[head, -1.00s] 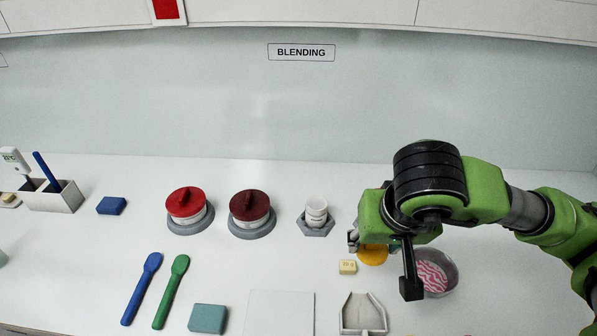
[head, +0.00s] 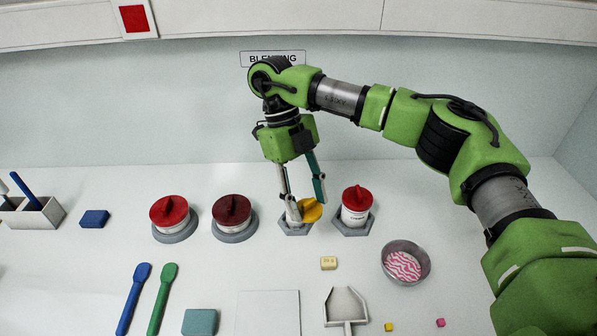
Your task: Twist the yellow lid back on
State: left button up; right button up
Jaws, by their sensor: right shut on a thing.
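The yellow lid (head: 312,211) is between the fingers of my right gripper (head: 304,208), which is shut on it. The lid looks tilted and overlaps the right side of the white open jar (head: 293,216). I cannot tell whether the lid touches the jar's rim. The jar stands upright in a grey hexagonal holder (head: 296,230), and the light finger partly hides it. My left gripper is not in view.
A red-lidded jar (head: 355,208) stands close on the right in its own holder. Two jars with red (head: 169,212) and dark red (head: 231,212) lids stand to the left. A yellow block (head: 328,263), a scoop (head: 346,304) and a round bowl (head: 418,277) lie in front.

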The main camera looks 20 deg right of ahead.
jog(key=m+y, duration=0.1)
jog(key=m, duration=0.1)
jog(key=w+m, duration=0.1)
jog(key=m, duration=0.1)
jog(key=w+m+y+p, duration=0.1)
jog(key=m, duration=0.1)
jog(key=shift+d+r+m+y, duration=0.1)
jog(key=shift+m+y, duration=0.2)
jog(key=w+f+m+t+y, duration=0.1)
jog(key=m+t, duration=0.1)
jog(key=m, duration=0.4)
jog(key=w+f+m+t+y, duration=0.1)
jog(key=w+f+m+t, duration=0.1)
jog(key=m, duration=0.5)
jog(key=w+f+m+t+y, duration=0.1)
jog(key=w+f+m, duration=0.1)
jog(key=m, duration=0.5)
jog(key=shift+w+d+f+t+b, duration=0.15)
jog(key=shift+d+t+b, duration=0.1)
jog(key=shift+t+b, duration=0.15)
jog(key=shift+a+p, duration=0.1)
jog(key=shift+p, duration=0.5)
jog(key=shift+f, duration=0.4)
dwell(1.4)
jog(key=shift+f+p, duration=0.3)
jog(key=shift+p, duration=0.3)
dwell(1.0)
